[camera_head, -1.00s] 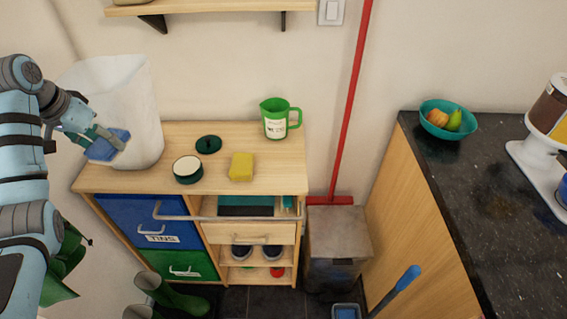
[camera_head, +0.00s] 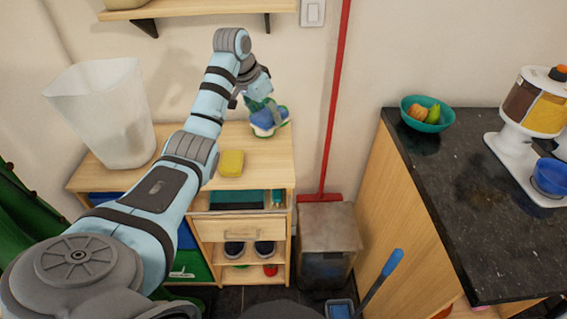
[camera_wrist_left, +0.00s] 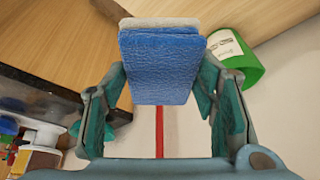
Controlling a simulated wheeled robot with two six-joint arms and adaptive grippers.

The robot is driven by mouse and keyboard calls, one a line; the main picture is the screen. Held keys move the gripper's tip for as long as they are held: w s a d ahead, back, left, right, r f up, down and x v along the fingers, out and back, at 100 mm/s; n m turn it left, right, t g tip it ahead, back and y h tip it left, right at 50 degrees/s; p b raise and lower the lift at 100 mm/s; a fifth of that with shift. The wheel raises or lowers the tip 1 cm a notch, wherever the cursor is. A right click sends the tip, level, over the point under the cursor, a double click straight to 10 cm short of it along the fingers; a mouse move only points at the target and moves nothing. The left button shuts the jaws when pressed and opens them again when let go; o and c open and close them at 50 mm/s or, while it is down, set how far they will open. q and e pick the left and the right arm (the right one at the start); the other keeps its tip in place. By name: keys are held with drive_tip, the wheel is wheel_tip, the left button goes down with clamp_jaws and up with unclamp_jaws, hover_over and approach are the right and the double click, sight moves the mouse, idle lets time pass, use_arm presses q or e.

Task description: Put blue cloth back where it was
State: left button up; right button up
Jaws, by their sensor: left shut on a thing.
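The blue cloth (camera_head: 268,124) is a flat blue pad held above the right part of the wooden cabinet top (camera_head: 264,158). My left gripper (camera_head: 259,104) is shut on it. In the left wrist view the cloth (camera_wrist_left: 160,68), blue with a pale layer at its far edge, sits between the two fingers. My right gripper is not in view.
A yellow sponge (camera_head: 231,163) lies on the cabinet top. A white bin (camera_head: 104,118) stands at its left end. My arm hides the tin and green lid. A red broom (camera_head: 334,110) leans on the wall; a dark counter (camera_head: 470,205) with a fruit bowl (camera_head: 427,123) is right.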

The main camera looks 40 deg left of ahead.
use_arm(q)
wheel_tip(320, 180, down, 17)
drive_tip(key=shift+w+f+b, duration=0.1)
drive_tip(key=shift+w+b, duration=0.05)
drive_tip(key=shift+b, duration=0.8)
drive_tip(key=o, duration=1.1)
drive_tip(key=shift+o, duration=0.2)
drive_tip(key=shift+a+r, duration=0.1)
drive_tip(key=shift+r, duration=0.15)
drive_tip(key=p+v, duration=0.2)
drive_tip(key=v, duration=0.9)
drive_tip(key=shift+r, duration=0.25)
